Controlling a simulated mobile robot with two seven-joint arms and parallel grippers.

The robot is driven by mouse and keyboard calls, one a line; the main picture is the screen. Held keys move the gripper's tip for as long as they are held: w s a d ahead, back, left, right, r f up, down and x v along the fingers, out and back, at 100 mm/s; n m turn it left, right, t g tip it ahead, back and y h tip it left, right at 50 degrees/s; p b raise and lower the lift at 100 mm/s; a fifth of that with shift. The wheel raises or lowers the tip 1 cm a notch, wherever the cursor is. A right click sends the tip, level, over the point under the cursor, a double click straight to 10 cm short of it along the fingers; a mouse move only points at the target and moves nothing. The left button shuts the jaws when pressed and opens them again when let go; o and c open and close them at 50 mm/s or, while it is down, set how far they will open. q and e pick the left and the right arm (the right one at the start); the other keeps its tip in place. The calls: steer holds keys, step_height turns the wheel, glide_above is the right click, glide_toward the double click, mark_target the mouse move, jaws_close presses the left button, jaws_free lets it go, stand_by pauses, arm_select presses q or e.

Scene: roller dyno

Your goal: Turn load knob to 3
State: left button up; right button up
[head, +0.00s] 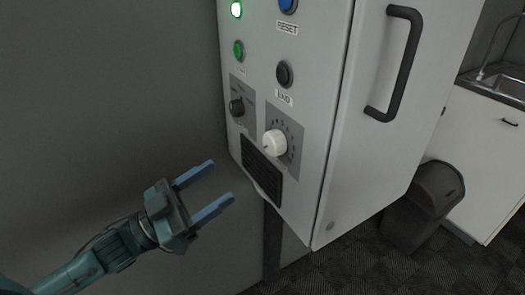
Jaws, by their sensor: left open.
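The load knob, a white round dial (275,142), sits on a grey scale plate (294,128) on the front of the light grey control cabinet (315,70). The scale marks around it are too small to read surely. My left gripper (223,180) is open and empty. Its two blue fingers point up and right toward the cabinet front, below and left of the white knob and apart from it. My right gripper is out of view.
A black selector knob (237,107) is left of the white knob. A dark vent (262,171) lies below. A black handle (402,65) projects at right.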

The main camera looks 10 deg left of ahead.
mark_target(268, 149)
arm_select(q)
steer(key=p+x, duration=0.2)
steer(key=x, duration=0.9)
steer(key=shift+w, duration=0.1)
steer(key=shift+c, duration=0.3)
steer(key=c, duration=0.9)
